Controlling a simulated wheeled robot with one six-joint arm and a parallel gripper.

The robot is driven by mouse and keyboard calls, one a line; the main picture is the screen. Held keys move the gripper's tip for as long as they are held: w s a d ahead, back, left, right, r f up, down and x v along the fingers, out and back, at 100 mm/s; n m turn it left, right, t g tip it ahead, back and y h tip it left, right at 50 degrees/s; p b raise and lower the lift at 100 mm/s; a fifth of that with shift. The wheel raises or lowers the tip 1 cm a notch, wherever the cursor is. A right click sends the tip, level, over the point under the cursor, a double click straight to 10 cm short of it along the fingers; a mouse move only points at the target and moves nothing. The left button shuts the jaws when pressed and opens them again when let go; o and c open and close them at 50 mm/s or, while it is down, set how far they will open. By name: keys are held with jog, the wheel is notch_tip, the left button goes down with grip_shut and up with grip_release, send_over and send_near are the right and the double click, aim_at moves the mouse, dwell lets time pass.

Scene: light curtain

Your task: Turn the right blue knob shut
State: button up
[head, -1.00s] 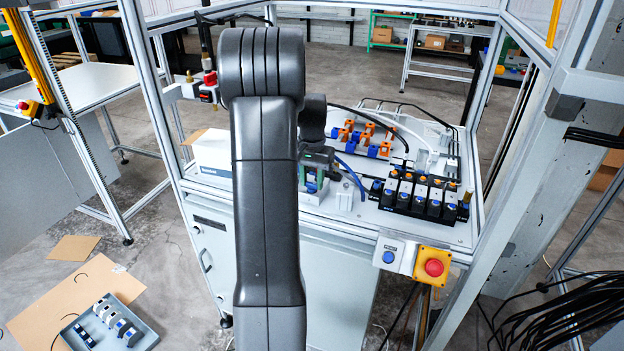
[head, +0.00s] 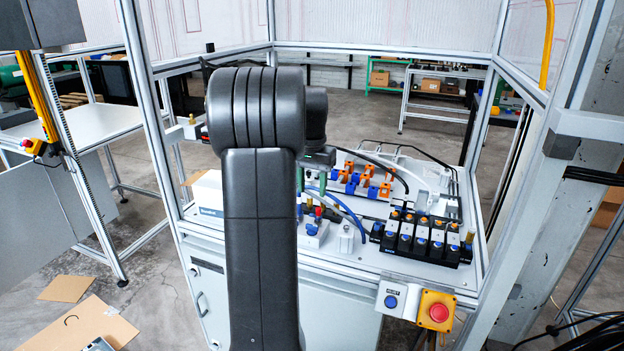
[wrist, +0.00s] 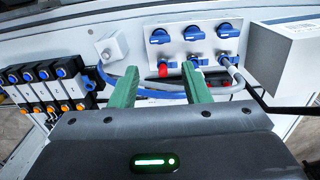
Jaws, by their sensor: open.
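In the wrist view a pale panel (wrist: 183,53) carries a row of three blue knobs: a left one (wrist: 159,36), a middle one (wrist: 194,32) and a right one (wrist: 229,30). Their handles lie roughly crosswise. My gripper (wrist: 160,70) has green fingers spread apart with nothing between them. Its fingertips show below the left and middle knobs, apart from the right one. In the head view my gripper (head: 314,185) is above the bench near a white block with a blue part (head: 314,230). My arm hides part of this area.
A black valve bank (head: 423,236) stands on the bench to the right. Blue and grey hoses (wrist: 160,93) run below the knobs. A grey box (wrist: 283,62) stands close to the right knob. An emergency stop (head: 437,311) is on the front edge.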

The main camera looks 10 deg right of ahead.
aim_at(312, 225)
jog(key=shift+r, duration=1.2)
notch_tip(312, 225, down, 14)
jog(key=shift+p, duration=0.55)
jog(key=shift+r, duration=0.1)
